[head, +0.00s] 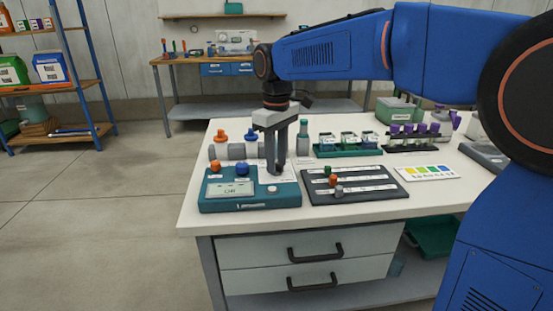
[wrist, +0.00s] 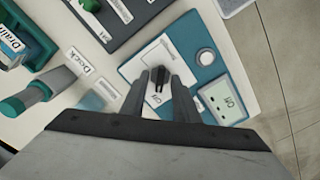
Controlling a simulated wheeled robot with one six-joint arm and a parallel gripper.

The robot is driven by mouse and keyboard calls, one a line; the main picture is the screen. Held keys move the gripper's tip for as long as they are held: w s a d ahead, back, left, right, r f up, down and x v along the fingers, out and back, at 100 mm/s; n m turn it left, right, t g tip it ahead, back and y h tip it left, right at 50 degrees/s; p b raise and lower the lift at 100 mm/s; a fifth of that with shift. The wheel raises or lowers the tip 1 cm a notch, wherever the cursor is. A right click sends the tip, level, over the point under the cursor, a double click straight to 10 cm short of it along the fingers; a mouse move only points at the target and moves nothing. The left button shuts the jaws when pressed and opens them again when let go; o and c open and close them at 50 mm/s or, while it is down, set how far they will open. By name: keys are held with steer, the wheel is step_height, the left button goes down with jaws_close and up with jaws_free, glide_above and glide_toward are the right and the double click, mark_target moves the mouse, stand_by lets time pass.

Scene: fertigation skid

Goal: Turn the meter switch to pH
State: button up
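The meter (head: 250,204) is a teal box on the front left of the white bench. Its display (head: 230,189) seems to read "Off", and a round white button (head: 272,188) sits to its right. The black meter switch (wrist: 158,75) shows in the wrist view on the meter's white panel (wrist: 150,60), with a label that looks like "Off" close by. My gripper (head: 278,170) points down over this panel. In the wrist view its fingertips (wrist: 159,76) stand on either side of the switch, with a slight gap showing. The pH mark is not readable.
A dark board (head: 354,185) with small coloured knobs lies right of the meter. A green-capped bottle (head: 303,140) and a rack of jars (head: 348,145) are behind. A colour card (head: 425,173) lies farther right.

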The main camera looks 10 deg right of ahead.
jaws_close()
steer(key=shift+m, duration=0.4)
steer(key=m, duration=1)
steer(key=shift+m, duration=0.4)
stand_by(0.4)
jaws_free()
